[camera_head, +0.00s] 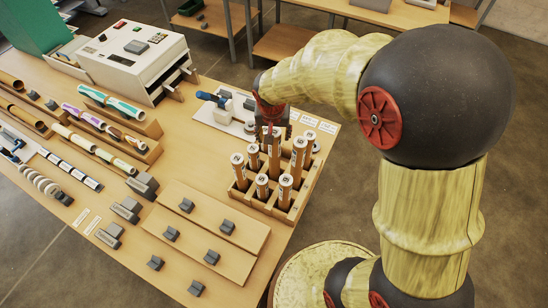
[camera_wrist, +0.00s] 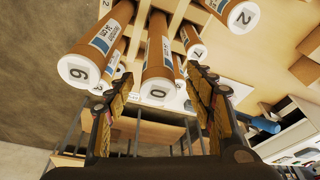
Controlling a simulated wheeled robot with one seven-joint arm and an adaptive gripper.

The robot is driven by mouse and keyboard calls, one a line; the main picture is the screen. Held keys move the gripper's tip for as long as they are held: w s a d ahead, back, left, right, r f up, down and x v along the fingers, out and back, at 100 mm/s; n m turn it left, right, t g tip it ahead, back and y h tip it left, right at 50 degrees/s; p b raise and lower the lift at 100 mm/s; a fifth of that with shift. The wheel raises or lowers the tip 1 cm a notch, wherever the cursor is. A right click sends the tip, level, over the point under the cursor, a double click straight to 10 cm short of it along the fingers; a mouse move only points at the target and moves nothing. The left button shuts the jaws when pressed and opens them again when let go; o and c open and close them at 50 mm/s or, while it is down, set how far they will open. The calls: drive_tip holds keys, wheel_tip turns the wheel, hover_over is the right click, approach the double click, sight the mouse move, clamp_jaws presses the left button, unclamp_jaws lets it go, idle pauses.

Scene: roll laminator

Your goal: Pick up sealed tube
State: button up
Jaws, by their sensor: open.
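Several brown tubes with white numbered caps stand in a wooden rack (camera_head: 254,203) at the table's right end. One front tube (camera_head: 285,189) and a left tube (camera_head: 238,168) show clearly. In the wrist view I see tube 0 (camera_wrist: 158,62), tube 6 (camera_wrist: 98,42), tube 7 (camera_wrist: 193,40) and part of tube 2 (camera_wrist: 232,8). My gripper (camera_wrist: 158,78) is open and empty, with its fingers on either side of tube 0 in that view. I cannot tell whether they reach around it. In the head view my gripper (camera_head: 271,130) is over the rack's back part.
A white laminator (camera_head: 135,58) stands at the back left. A white tray (camera_head: 228,122) with a blue-handled tool (camera_head: 212,98) lies behind the rack. Wooden boards with grey blocks (camera_head: 205,230) lie at the front. Other tubes and rolls lie in holders at left.

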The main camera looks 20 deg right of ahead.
drive_tip(key=x, duration=0.2)
drive_tip(key=p+x, duration=0.1)
drive_tip(key=x, duration=0.2)
drive_tip(key=shift+w+d+f, duration=0.1)
drive_tip(key=shift+w+d, duration=0.1)
drive_tip(key=shift+d, duration=0.05)
drive_tip(key=c, duration=0.3)
clamp_jaws()
idle(0.5)
